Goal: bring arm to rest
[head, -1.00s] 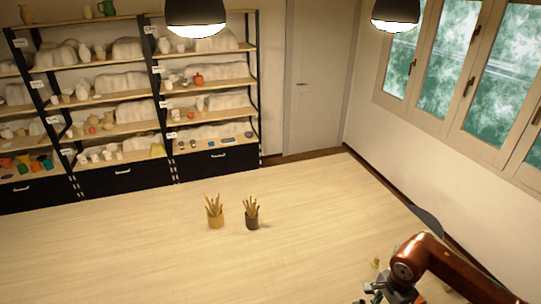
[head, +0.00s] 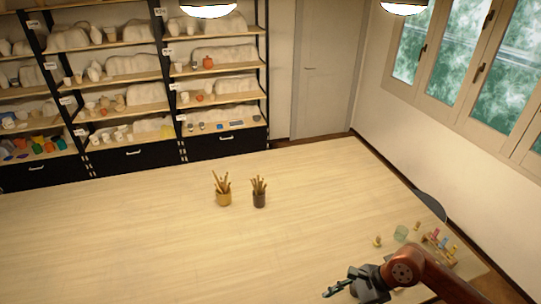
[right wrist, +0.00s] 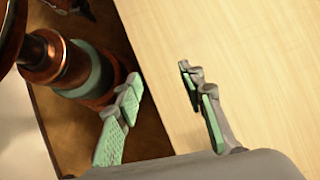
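My right arm comes in from the lower right in the head view, bent at a copper-coloured joint. Its gripper (head: 338,287) is over the front right part of the wooden table (head: 150,235) and points left. In the right wrist view the two green-padded fingers (right wrist: 160,80) are spread apart with nothing between them. The table's edge runs beneath the gap between them. My left arm and gripper are not in the head view.
A small green block (head: 401,233), a tan piece (head: 377,241) and a wooden holder with coloured pieces (head: 440,245) are close beyond the right arm. A tan cup (head: 224,199) and a dark cup (head: 259,200) of tools stand mid-table. The table's left side is clear.

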